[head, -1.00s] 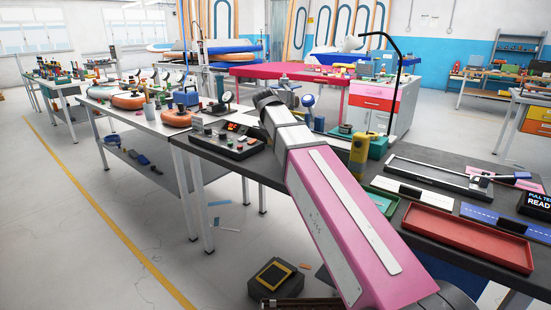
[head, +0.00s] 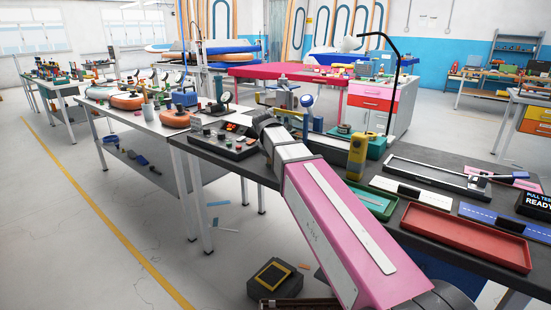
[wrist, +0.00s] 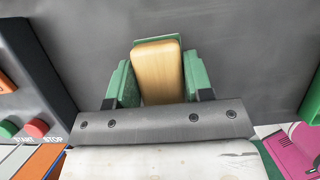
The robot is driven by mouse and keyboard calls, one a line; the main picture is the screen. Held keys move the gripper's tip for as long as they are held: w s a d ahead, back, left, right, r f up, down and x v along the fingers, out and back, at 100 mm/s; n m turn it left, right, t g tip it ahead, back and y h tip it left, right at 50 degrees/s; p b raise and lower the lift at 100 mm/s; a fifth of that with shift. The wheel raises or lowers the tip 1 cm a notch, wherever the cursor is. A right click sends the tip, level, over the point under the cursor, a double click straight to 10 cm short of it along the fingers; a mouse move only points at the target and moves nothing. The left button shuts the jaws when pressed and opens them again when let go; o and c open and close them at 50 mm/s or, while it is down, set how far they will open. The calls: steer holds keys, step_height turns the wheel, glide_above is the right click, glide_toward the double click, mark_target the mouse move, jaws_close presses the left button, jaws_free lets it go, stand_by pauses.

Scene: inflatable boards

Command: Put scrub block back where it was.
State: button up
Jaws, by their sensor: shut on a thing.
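The scrub block (wrist: 157,78), with a pale wooden face, is between the green fingers of my gripper (wrist: 160,66) in the wrist view. The gripper is shut on it. A green edge shows just beyond the block's far end; I cannot tell whether it belongs to the block. Dark grey bench top (wrist: 240,45) lies behind the block, and the gap between them cannot be judged. In the head view my arm hides the gripper and the block.
A control box (head: 224,139) with buttons stands left of my wrist; it also shows at the left of the wrist view (wrist: 30,85). A yellow device (head: 356,157), a green tray (head: 377,206) and a red tray (head: 465,236) are to the right. Bench top beyond the block looks clear.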

steer(key=o, duration=0.9)
steer(key=shift+f, duration=0.1)
steer(key=v, duration=1.2)
steer(key=shift+s, duration=0.1)
